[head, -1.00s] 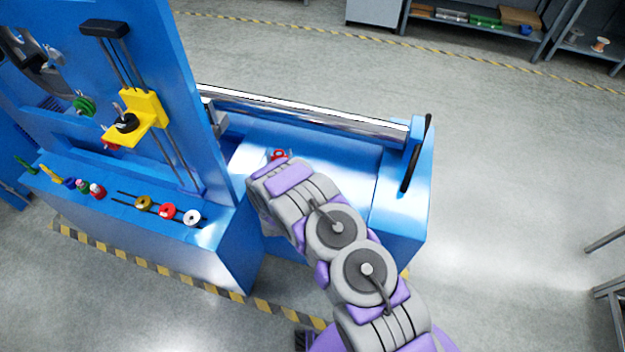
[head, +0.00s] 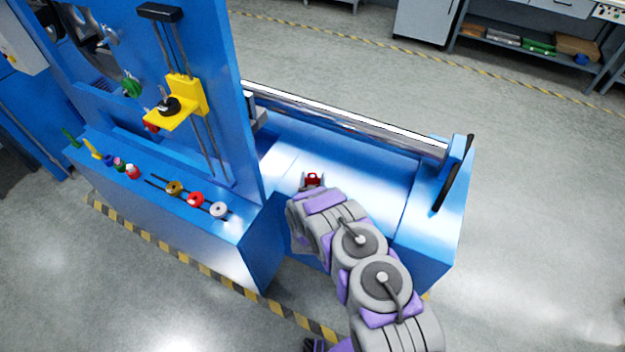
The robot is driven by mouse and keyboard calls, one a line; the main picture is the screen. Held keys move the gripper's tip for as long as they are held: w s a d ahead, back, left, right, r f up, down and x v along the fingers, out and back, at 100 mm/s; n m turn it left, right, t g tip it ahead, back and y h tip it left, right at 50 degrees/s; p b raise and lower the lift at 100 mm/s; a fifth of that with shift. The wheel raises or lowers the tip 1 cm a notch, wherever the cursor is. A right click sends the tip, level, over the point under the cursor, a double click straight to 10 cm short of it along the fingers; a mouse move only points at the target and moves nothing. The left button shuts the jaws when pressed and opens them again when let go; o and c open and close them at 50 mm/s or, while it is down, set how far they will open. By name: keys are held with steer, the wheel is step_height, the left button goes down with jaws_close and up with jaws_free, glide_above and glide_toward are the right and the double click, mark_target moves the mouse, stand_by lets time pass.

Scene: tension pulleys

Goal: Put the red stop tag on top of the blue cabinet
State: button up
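The red stop tag (head: 313,179) is small and sits between the fingertips of my gripper (head: 313,184). The grey fingertips show on either side of it, and my wrist hides the rest of the gripper. The gripper looks shut on the tag. Both appear over the flat top of the low blue cabinet (head: 370,185), in front of the long metal roller. I cannot tell whether the tag touches that top.
A tall blue panel (head: 225,100) stands to the left, with a yellow bracket (head: 185,97) on dark rails. Several coloured spools and pegs line the ledge below it. The metal roller (head: 340,120) runs behind the cabinet top. A black bar (head: 453,175) stands at the right end.

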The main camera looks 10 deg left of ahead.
steer(key=o, duration=1.1)
steer(key=shift+o, duration=0.2)
steer(key=s+p, duration=0.3)
steer(key=s, duration=0.9)
steer(key=shift+d, duration=0.25)
